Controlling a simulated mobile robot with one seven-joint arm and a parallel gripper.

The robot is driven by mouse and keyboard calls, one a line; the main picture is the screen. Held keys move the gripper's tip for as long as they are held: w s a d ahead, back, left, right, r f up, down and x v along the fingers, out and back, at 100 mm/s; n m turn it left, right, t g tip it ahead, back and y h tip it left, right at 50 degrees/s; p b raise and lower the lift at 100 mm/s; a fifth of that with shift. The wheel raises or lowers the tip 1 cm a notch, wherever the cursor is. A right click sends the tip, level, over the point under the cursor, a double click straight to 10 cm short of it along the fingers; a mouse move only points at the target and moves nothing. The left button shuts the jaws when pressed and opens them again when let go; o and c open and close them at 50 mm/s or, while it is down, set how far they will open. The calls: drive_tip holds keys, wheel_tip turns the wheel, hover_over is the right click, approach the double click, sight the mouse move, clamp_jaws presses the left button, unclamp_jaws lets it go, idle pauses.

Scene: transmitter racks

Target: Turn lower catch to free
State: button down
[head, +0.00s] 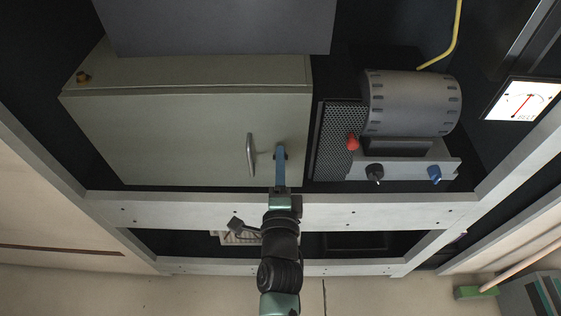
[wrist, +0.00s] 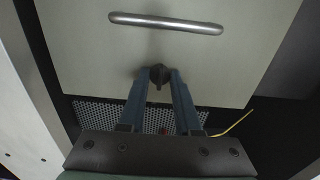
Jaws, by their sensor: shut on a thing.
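The beige cabinet door (head: 180,135) has a small dark catch at its right side, right of a bar handle (head: 250,155). My gripper (head: 280,158) reaches up to the catch and largely covers it in the head view. In the wrist view the dark catch (wrist: 158,75) has a round base and a raised grip. My gripper's two blue fingers (wrist: 158,84) are shut on the grip, one on each side. The handle also shows above them in the wrist view (wrist: 165,22). The door lies flat in its frame.
Right of the cabinet are a perforated panel (head: 334,140), a grey ribbed drum (head: 412,103), and red (head: 352,142), black (head: 375,173) and blue (head: 434,174) knobs. A pale rack rail (head: 400,211) crosses below the door. A yellow cable (head: 455,35) hangs at upper right.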

drive_tip(key=shift+n, duration=8.8)
drive_tip(key=c, duration=0.6)
unclamp_jaws()
